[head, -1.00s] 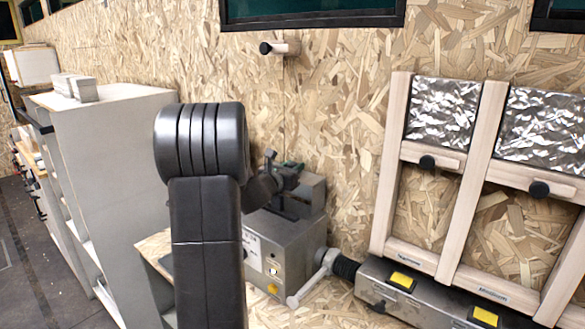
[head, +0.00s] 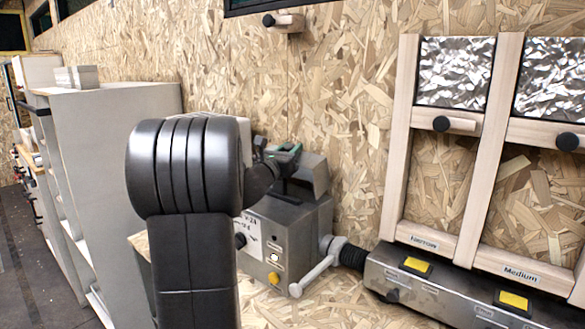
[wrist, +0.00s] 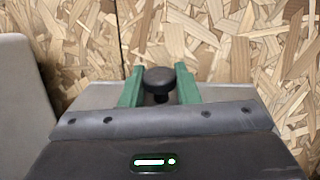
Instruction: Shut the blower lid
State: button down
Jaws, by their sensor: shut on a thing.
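The blower is a grey metal box (head: 290,232) on the chipboard bench in the head view, with a label, small buttons and a yellow knob on its front. Its grey lid (head: 314,173) shows at the top, tilted rather than flat, partly hidden by my gripper (head: 285,160). In the wrist view my gripper (wrist: 159,82) has its green fingers on either side of a round black knob (wrist: 160,76) and is shut on it. Grey lid surface (wrist: 235,95) shows beside the fingers. My dark arm hides the box's left part, and the lid's exact angle is hard to tell.
A grey crank-like pipe (head: 318,275) and black hose (head: 352,256) join the box to a long metal unit (head: 450,285) with yellow buttons. Wooden frames with foil panels (head: 455,72) stand at right. A grey cabinet (head: 115,150) stands at left. The chipboard wall is close behind.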

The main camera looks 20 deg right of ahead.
aim_at(285, 148)
jog(key=shift+s+a+f+n+t+h+b, duration=0.2)
jog(key=shift+s+a+t+h+b, duration=0.25)
jog(key=shift+b, duration=2.3)
jog(key=shift+s+a+f+n+t+h+b, duration=0.15)
jog(key=shift+a+t+h+b, duration=0.4)
jog(key=shift+b, duration=2.2)
jog(key=shift+s+a+b, duration=0.2)
jog(key=shift+a+b, duration=0.15)
jog(key=shift+b, duration=0.7)
jog(key=shift+a+r+b, duration=0.1)
jog(key=shift+r+b, duration=0.05)
jog(key=shift+b, duration=0.25)
jog(key=c, duration=1.1)
grip_release()
jog(key=v, duration=0.4)
jog(key=shift+s+a, duration=0.1)
jog(key=shift+a, duration=0.1)
jog(key=s+a, duration=0.8)
jog(key=a, duration=0.1)
jog(key=shift+s+a+f, duration=0.2)
jog(key=shift+f, duration=0.1)
